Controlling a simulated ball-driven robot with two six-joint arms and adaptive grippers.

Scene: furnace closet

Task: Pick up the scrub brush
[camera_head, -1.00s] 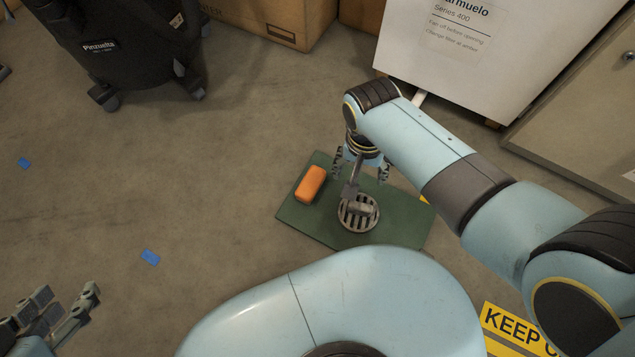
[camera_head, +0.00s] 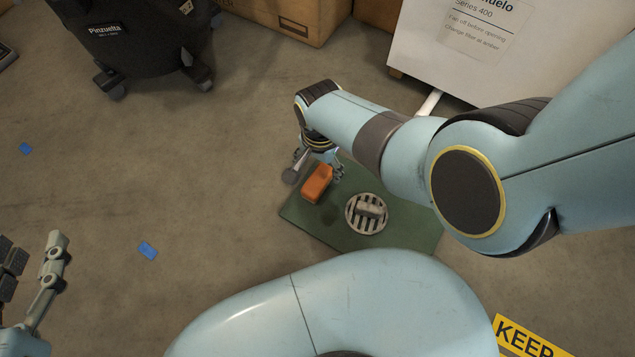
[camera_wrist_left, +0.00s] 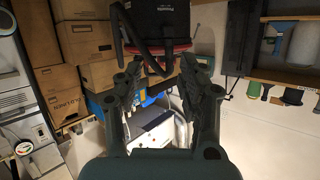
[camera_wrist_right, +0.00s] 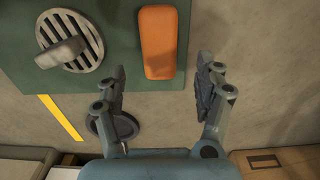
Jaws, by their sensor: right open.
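An orange rounded block (camera_head: 317,184), which appears to be the scrub brush, lies on a green mat (camera_head: 310,223); no bristles show. My right gripper (camera_head: 318,166) is open above the block's far end. In the right wrist view the orange block (camera_wrist_right: 158,42) lies ahead between the lines of the spread fingers (camera_wrist_right: 162,72), with nothing held. Whether the fingertips reach down beside it I cannot tell. My left gripper (camera_head: 32,256) is open and empty at the lower left, away from the mat; its spread fingers (camera_wrist_left: 160,68) also show in the left wrist view.
A round slotted grate (camera_head: 354,223) with a grey piece on it sits on the mat, right of the orange block. A black wheeled vacuum (camera_head: 140,45), cardboard boxes (camera_head: 290,18) and a white cabinet (camera_head: 430,60) stand behind.

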